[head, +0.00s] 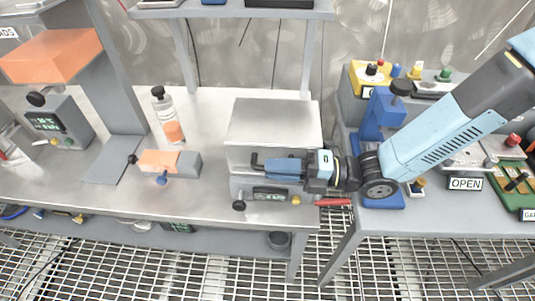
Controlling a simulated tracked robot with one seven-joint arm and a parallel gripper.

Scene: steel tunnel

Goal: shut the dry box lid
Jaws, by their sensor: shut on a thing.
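The dry box (240,186) is a grey box with a small display and a black knob on its front, near the right end of the steel bench. Its lid (272,120) is a flat pale grey plate above the body; how far it stands open is hard to tell. My gripper (268,165) reaches in from the right, level, at the front of the box just below the plate's front edge. Its jaws are shut on what looks like the dark lid handle (256,160). The gripper hides part of the handle and the box front.
A clear bottle (167,115) and a small grey and orange fixture (168,162) stand left of the box. A shelf (230,12) hangs above. A blue stand (382,115) is on the right table.

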